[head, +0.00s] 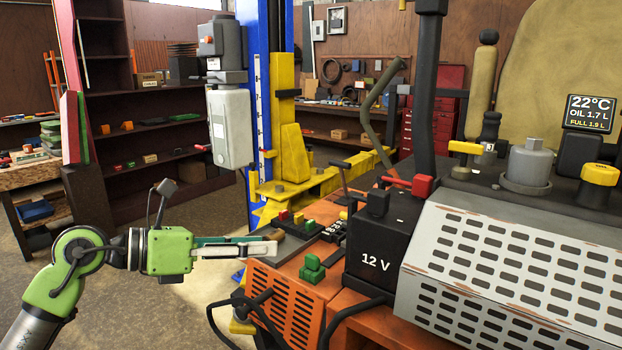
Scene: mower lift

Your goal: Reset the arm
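My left arm comes in from the lower left. Its gripper (270,246) points right, level, with its fingertips beside the left edge of the orange mower body (287,297). The fingers are seen side-on and nearly overlap, so the gap between them cannot be told. I see nothing clearly held. My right arm and gripper are not in view.
A black 12 V battery (380,250) with a red terminal and a perforated white cover (510,280) stand at the right. Small green blocks (312,268) lie near the fingertips. Behind are a yellow lift arm (325,180) and blue post (267,80). Floor at left is clear.

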